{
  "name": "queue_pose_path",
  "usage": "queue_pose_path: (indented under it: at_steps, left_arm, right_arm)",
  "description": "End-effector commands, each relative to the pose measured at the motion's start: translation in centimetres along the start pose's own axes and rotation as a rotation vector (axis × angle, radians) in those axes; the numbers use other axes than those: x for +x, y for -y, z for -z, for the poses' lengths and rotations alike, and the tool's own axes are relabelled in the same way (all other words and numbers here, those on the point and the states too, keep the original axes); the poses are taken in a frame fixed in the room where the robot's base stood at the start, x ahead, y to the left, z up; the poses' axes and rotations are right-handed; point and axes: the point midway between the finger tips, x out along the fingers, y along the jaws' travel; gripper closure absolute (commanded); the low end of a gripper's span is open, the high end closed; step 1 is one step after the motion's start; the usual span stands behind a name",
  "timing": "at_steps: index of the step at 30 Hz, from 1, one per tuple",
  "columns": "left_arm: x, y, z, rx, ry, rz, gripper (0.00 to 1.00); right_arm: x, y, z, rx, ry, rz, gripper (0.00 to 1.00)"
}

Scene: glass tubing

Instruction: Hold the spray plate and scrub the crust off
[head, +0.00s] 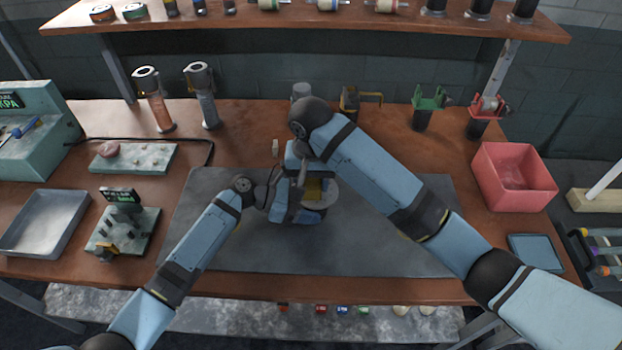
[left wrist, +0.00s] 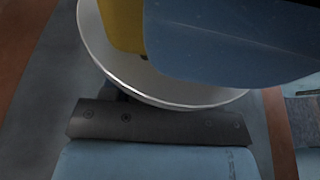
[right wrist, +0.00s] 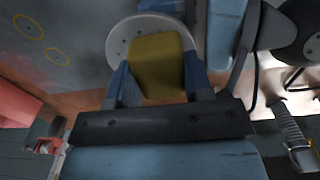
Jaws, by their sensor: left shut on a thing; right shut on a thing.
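The spray plate is a pale grey round disc (head: 327,197) over the middle of the dark mat; the left wrist view shows its rim (left wrist: 97,48) and the right wrist view shows small holes in its face (right wrist: 122,37). My left gripper (head: 287,208) is shut on the plate, its fingers mostly hidden under it. My right gripper (right wrist: 160,78) is shut on a yellow scrub pad (right wrist: 157,58), which lies over part of the plate; the pad also shows in the left wrist view (left wrist: 122,22). Whether pad and plate touch is hard to tell. No crust is clearly visible; the pad covers much of the face.
The dark mat (head: 390,255) is mostly clear around the grippers. A pink bin (head: 512,178) and a blue tray (head: 536,252) stand at right. A grey tray (head: 45,222), a small fixture (head: 122,232) and a slab (head: 135,158) are at left. Upright cylinders (head: 205,95) stand behind.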

Motion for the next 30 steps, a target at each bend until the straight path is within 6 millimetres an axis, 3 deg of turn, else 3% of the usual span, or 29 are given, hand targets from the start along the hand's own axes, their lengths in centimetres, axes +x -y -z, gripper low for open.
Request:
queue_pose_path:
  at_steps: [1, 24, 30]
  left_arm:
    - [1.2, 0.6, -0.8, 0.012, 0.008, 0.019, 0.58]
    - [0.8, 0.4, -0.5, 0.003, 0.007, 0.012, 0.59]
    - [0.8, 0.4, -0.4, 0.002, 0.007, 0.012, 0.59]
  right_arm:
    - [0.0, 0.9, -0.8, -0.026, 0.004, 0.020, 0.72]
    - [-0.1, -4.8, -0.1, -0.014, 0.001, 0.012, 0.72]
    - [-0.2, -5.3, -0.1, -0.014, 0.001, 0.011, 0.72]
